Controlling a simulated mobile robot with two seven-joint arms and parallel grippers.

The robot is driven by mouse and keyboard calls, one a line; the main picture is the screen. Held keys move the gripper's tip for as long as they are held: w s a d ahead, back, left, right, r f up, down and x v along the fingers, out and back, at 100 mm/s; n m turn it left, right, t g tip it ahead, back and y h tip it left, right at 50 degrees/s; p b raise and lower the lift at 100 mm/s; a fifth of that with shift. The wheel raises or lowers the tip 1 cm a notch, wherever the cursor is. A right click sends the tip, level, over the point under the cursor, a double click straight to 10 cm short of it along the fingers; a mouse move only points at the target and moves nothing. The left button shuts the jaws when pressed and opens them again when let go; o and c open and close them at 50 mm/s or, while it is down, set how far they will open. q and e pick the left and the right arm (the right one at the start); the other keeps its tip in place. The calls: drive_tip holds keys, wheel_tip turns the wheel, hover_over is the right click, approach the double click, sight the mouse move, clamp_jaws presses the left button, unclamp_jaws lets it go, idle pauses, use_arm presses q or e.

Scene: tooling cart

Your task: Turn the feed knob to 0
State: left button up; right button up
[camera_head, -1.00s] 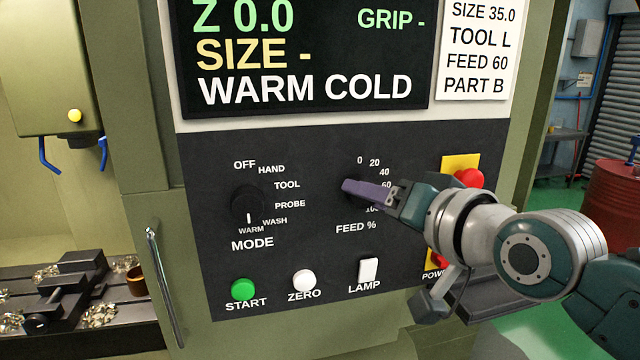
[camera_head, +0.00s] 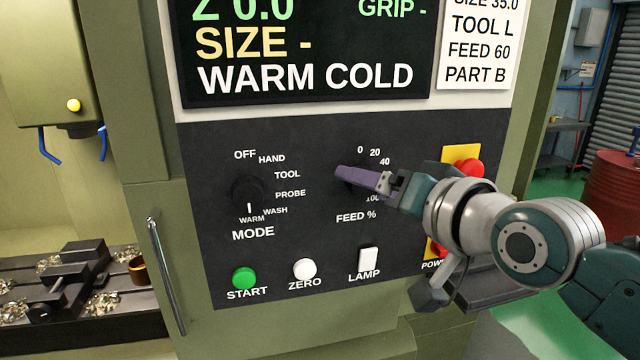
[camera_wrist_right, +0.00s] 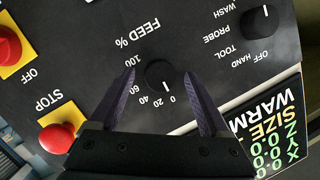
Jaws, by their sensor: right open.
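The feed knob (camera_wrist_right: 158,74) is a round black dial on the dark panel, with a scale from 0 to 100 beside it. In the right wrist view its white mark points towards the 0 label. My right gripper (camera_wrist_right: 157,76) has two purple fingers spread apart, one on each side of the knob, with gaps showing between them and it. In the head view my right gripper (camera_head: 345,174) lies over the dial and hides most of it and the labels around 60. My left gripper is not in view.
The mode knob (camera_head: 248,190) is left of the feed dial, its mark at WARM. Below are the green START button (camera_head: 244,278), white ZERO button (camera_head: 304,269) and LAMP switch (camera_head: 368,259). A red stop button (camera_head: 469,168) is close beside my right arm.

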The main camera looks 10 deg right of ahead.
drive_tip(key=shift+s, duration=0.1)
drive_tip(key=b+v, duration=0.2)
drive_tip(key=v, duration=0.7)
drive_tip(key=shift+s+r, duration=0.2)
drive_tip(key=shift+s, duration=0.1)
drive_tip(key=shift+d, duration=0.15)
drive_tip(key=s+f+n+g+h, duration=0.25)
drive_tip(key=s+f+g, duration=0.35)
drive_tip(key=s, duration=0.5)
drive_tip(key=s+f+n+g+h, duration=0.1)
drive_tip(key=s+f+n+g, duration=0.3)
drive_tip(key=s+f, duration=0.5)
drive_tip(key=s+r+g+p, duration=0.1)
drive_tip(key=s+r+p, duration=0.2)
drive_tip(key=r+p, duration=0.9)
drive_tip(key=shift+s+d+r+m+g, duration=0.2)
drive_tip(key=shift+r+m+g, duration=0.1)
drive_tip(key=shift+r+m, duration=0.05)
